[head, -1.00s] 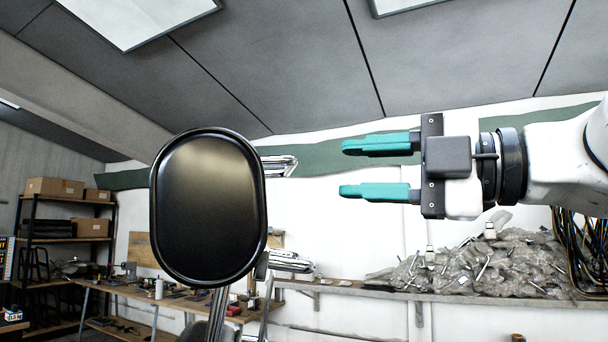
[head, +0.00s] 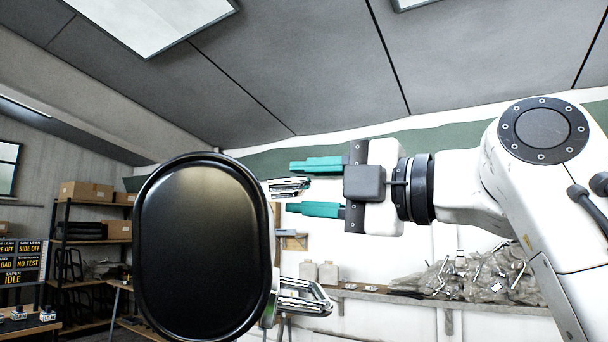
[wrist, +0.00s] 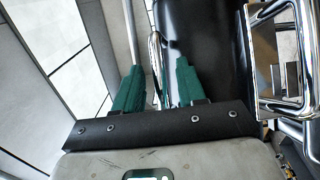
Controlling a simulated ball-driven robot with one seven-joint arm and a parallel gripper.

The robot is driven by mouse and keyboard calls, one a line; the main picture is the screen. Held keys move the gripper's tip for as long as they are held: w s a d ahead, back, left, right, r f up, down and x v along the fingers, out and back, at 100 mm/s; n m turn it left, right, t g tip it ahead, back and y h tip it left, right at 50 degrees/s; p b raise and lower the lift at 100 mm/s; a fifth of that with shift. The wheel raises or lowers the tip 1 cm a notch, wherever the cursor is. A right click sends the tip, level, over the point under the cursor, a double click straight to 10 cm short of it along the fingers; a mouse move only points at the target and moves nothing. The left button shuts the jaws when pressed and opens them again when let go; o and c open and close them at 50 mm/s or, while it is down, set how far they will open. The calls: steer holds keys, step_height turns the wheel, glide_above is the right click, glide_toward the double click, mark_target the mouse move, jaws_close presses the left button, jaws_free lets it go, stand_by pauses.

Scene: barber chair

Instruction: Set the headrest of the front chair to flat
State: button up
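A large black rounded pad with a raised rim (head: 205,255) stands close in the head view, upright. It looks like part of the front chair, but I cannot tell for sure that it is the headrest. A chrome piece (head: 285,187) sticks out beyond its upper right edge. My gripper (head: 292,188) points left, its two green fingers apart, one above and one below the chrome piece in the picture. In the wrist view, a thin chrome bar (wrist: 155,50) shows between the open fingers (wrist: 157,72), beside a black chair surface (wrist: 205,30). Contact cannot be told.
A chrome frame (head: 303,298) juts from the pad's lower right; a chrome armrest-like frame (wrist: 275,60) stands right in the wrist view. Shelves with boxes (head: 85,192) and status signs (head: 20,265) are at the left. A rubble-covered wall ledge (head: 470,280) lies behind.

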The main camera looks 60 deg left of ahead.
steer(key=shift+s+a, duration=0.25)
steer(key=shift+a, duration=0.2)
jaws_close()
stand_by(0.4)
